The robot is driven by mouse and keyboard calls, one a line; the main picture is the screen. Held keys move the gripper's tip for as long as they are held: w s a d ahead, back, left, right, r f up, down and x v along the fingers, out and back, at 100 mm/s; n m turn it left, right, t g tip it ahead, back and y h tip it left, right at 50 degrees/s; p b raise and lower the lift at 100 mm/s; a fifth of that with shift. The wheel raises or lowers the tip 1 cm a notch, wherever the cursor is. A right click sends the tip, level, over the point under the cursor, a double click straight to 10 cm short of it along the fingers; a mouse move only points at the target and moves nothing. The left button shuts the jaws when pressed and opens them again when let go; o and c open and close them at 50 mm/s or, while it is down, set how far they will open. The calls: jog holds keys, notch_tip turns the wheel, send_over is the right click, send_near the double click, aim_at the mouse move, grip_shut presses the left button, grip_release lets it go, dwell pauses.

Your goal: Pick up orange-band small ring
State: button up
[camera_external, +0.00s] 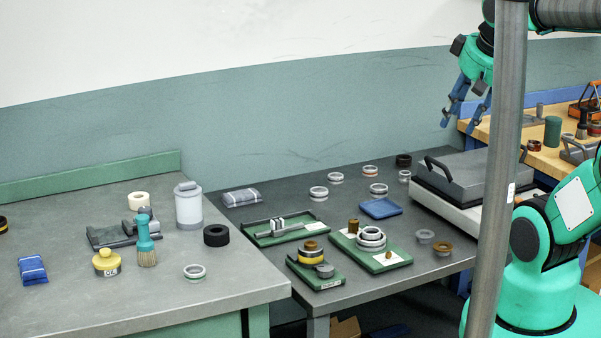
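A small pale ring with an orange band (370,171) lies on the grey table near the wall, toward the back. Nothing covers it. My gripper (461,120) hangs in the air to the upper right of this ring, above the back right of the table. Its blue fingers point down and are spread apart, with nothing between them. The gripper is well apart from the ring and from the tabletop.
Similar pale rings (378,189), (336,178) and a dark ring (403,160) lie near it. A grey lidded case (470,178) stands to the right. Green trays (400,262) hold parts. A grey post (500,190) hides some of my arm.

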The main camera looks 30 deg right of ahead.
jog(key=o, duration=0.5)
jog(key=shift+c, duration=0.2)
jog(key=shift+r, duration=0.1)
jog(key=w+d+r+m+g+p, duration=0.1)
jog(key=w+d+r+p, duration=0.15)
jog(key=w, duration=0.65)
jog(key=w+d+r+p, duration=0.1)
jog(key=w+r, duration=0.3)
jog(key=w, duration=0.6)
jog(key=w+d+r+m+g+p, duration=0.1)
jog(key=w+r+p, duration=0.15)
jog(key=w, duration=0.65)
jog(key=w+d+f+m+g+p, duration=0.1)
jog(key=w+d+f, duration=0.2)
jog(key=w, duration=0.7)
jog(key=w+d+f+p, duration=0.2)
jog(key=w+d+f, duration=0.1)
jog(key=w, duration=0.6)
jog(key=w+d+f+m+g+p, duration=0.1)
jog(key=w+d+f, duration=0.2)
jog(key=w+f, duration=0.3)
jog(key=w+d+f+p, duration=0.2)
jog(key=w+f, duration=0.4)
jog(key=f, duration=0.6)
jog(key=w+d+f+m+g+p, duration=0.1)
jog(key=w+d+f, duration=0.4)
jog(key=f, duration=0.3)
jog(key=shift+w+f+m+g+p, duration=0.3)
jog(key=shift+w+f+p, duration=0.1)
jog(key=shift+w, duration=0.25)
